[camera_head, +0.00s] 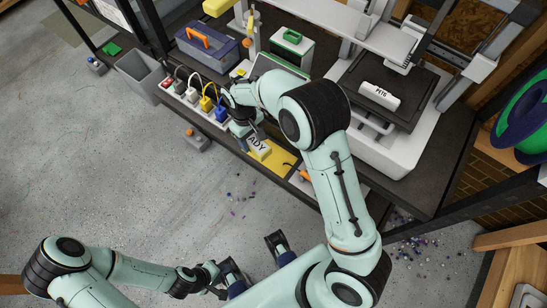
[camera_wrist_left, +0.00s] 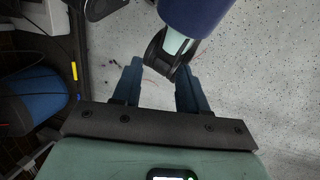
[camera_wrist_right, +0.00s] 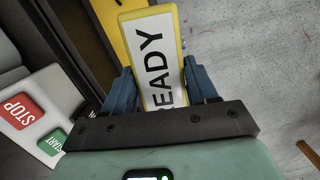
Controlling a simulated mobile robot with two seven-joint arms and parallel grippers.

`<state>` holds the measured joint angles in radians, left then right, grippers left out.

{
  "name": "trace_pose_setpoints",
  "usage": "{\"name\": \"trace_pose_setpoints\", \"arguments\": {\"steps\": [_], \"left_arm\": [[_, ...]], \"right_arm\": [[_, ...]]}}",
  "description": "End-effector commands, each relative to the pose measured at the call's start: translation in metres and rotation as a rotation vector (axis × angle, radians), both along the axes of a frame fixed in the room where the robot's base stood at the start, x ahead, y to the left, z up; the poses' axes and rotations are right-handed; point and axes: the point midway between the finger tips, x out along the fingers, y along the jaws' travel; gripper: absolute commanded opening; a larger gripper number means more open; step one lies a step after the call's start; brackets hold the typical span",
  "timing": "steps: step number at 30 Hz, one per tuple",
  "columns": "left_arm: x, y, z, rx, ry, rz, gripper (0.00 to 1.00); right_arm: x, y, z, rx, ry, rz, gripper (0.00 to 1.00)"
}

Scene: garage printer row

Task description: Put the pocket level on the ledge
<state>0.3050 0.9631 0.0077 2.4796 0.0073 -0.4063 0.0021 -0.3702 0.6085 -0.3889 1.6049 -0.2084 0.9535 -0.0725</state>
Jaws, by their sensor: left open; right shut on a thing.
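I cannot pick out a pocket level for certain in any view. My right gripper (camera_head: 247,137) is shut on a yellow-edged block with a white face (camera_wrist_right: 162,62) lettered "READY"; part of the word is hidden. The block also shows in the head view (camera_head: 259,150), over the front edge of the bench. A narrow dark ledge (camera_head: 240,152) runs along that front edge, partly hidden by my right arm. My left gripper (camera_head: 222,281) is open and empty, low over the floor; its spread fingers show in the left wrist view (camera_wrist_left: 160,92).
A yellow panel (camera_head: 279,160) lies by the block. A blue toolbox (camera_head: 207,48), a grey bin (camera_head: 140,70) and a printer bearing a white roll (camera_head: 379,96) are nearby. Open floor (camera_head: 110,170) lies left.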

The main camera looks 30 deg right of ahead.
Motion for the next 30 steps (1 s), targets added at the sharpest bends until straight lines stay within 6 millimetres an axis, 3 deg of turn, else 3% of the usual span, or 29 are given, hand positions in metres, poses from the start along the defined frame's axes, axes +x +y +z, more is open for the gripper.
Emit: {"name": "trace_pose_setpoints", "arguments": {"steps": [1,6,11,14,24,30], "left_arm": [[-0.001,0.0,-0.02,0.002,-0.004,0.002,0.43],[0.001,0.0,-0.046,0.004,-0.018,0.006,0.43],[0.004,0.0,-0.055,0.005,-0.026,0.007,0.43],[0.005,0.0,-0.059,0.006,-0.032,0.009,0.43],[0.022,0.005,-0.079,0.023,-0.079,0.024,0.43],[0.033,0.011,-0.087,0.038,-0.111,0.038,0.43]], "right_arm": [[0.003,-0.009,0.011,0.005,-0.012,0.028,0.23],[0.0,-0.036,0.066,0.0,-0.008,0.121,0.23],[-0.007,-0.05,0.089,-0.001,-0.001,0.152,0.23],[-0.008,-0.052,0.076,-0.002,0.006,0.158,0.23],[-0.008,-0.051,-0.014,-0.001,0.007,0.156,0.23],[-0.007,-0.051,-0.043,-0.001,0.004,0.155,0.23]]}}
